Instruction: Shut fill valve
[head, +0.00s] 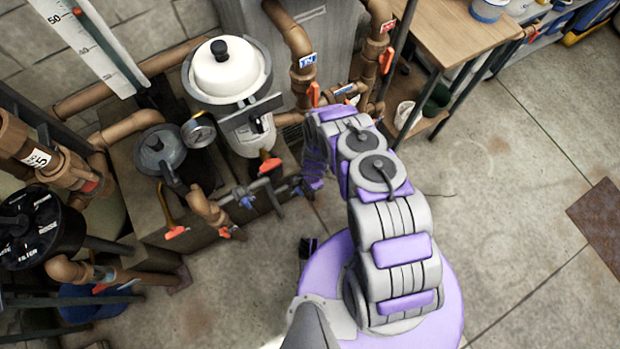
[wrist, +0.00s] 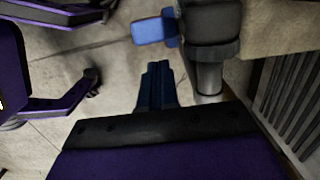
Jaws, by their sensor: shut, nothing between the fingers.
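A small blue valve handle (wrist: 150,29) shows at the top of the wrist view, on a dark grey valve body (wrist: 210,22) above a grey pipe. My gripper (wrist: 158,68) is shut and empty, its dark blue fingers pointing toward the handle, with a gap between them in the picture. In the head view a small valve with a blue handle (head: 246,201) sits on the low grey pipe in front of the tanks. My arm reaches down to the right end of that pipe, and its end is small and partly hidden there. No label marks the fill valve, so I cannot tell which it is.
A white-lidded tank (head: 225,68), a grey lidded pot (head: 160,150) and brown pipes with several orange handles crowd the left. A wooden table (head: 450,32) stands at upper right. The concrete floor (head: 520,170) is open at right. A slatted grille (wrist: 292,100) shows at right in the wrist view.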

